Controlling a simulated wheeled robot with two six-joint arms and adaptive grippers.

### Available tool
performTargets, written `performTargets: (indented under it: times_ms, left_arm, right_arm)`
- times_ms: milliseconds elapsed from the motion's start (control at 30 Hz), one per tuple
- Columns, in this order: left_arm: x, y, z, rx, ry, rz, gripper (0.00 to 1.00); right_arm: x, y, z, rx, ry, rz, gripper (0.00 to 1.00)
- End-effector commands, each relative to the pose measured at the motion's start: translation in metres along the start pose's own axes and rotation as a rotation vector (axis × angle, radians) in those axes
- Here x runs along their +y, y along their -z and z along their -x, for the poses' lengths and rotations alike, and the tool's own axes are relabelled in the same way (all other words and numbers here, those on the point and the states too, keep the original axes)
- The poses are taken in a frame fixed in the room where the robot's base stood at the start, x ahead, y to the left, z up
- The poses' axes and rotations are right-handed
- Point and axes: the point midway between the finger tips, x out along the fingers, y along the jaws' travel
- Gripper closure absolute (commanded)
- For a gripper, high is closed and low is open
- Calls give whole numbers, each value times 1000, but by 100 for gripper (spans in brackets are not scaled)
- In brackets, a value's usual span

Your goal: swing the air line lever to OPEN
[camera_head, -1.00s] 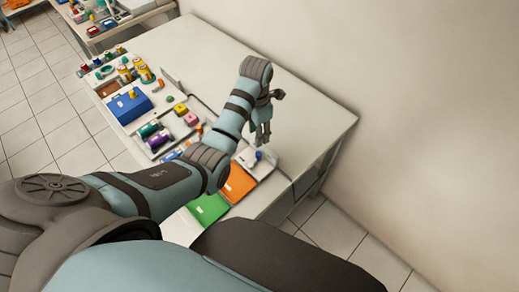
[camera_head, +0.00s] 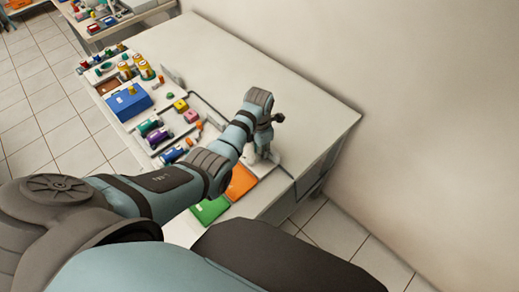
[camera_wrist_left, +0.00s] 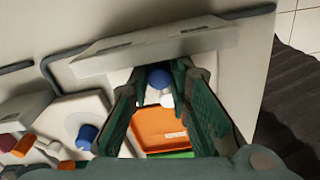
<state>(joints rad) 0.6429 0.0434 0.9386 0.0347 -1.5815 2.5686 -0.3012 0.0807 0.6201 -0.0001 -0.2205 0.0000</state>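A blue knob (camera_wrist_left: 159,78) with a white stem shows in the left wrist view, above a white base; it appears to be the air line lever's end. My left gripper (camera_wrist_left: 160,85) is open, with one finger on each side of the knob. I cannot tell whether either finger touches it. In the head view my left gripper (camera_head: 264,153) points down just beyond the orange panel and hides the knob. No OPEN mark is readable. My right gripper is not in view.
An orange panel (camera_head: 241,183) and a green panel (camera_head: 210,210) lie at the table's near edge. A blue box (camera_head: 128,103) and several coloured parts stand to the left. Another blue knob (camera_wrist_left: 88,132) shows in the wrist view. The table's far part (camera_head: 240,60) is clear.

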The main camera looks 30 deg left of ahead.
Motion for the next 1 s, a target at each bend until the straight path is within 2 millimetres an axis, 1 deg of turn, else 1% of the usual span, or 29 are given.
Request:
performTargets:
  times_ms: [33, 67, 233, 267, 400, 467, 733, 767, 833, 867, 1000]
  left_arm:
    - [0, 0, 0, 0, 0, 0, 95]
    - [0, 0, 0, 0, 0, 0, 100]
    - [0, 0, 1, 1, -1, -4, 100]
    - [0, 0, 2, 1, 0, -16, 100]
    - [-7, 0, 6, 4, 2, -168, 100]
    - [-8, 0, 5, 3, 2, -223, 100]
    - [-8, -1, 0, 1, -2, -244, 100]
    - [-8, -1, 0, 1, -2, -244, 79]
    - [-8, -1, 0, 1, -2, -244, 67]
    - [-8, -1, 0, 1, -2, -244, 63]
    - [-8, -2, 0, 0, -2, -244, 63]
  right_arm:
    - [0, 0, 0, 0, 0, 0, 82]
    - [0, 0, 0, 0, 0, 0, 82]
    - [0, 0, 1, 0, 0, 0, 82]
    - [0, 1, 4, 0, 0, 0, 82]
    - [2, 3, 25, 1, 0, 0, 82]
    - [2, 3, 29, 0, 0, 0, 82]
    - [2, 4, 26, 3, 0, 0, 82]
    - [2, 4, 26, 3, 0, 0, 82]
    - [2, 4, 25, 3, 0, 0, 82]
    - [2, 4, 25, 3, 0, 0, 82]
    - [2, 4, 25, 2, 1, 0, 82]
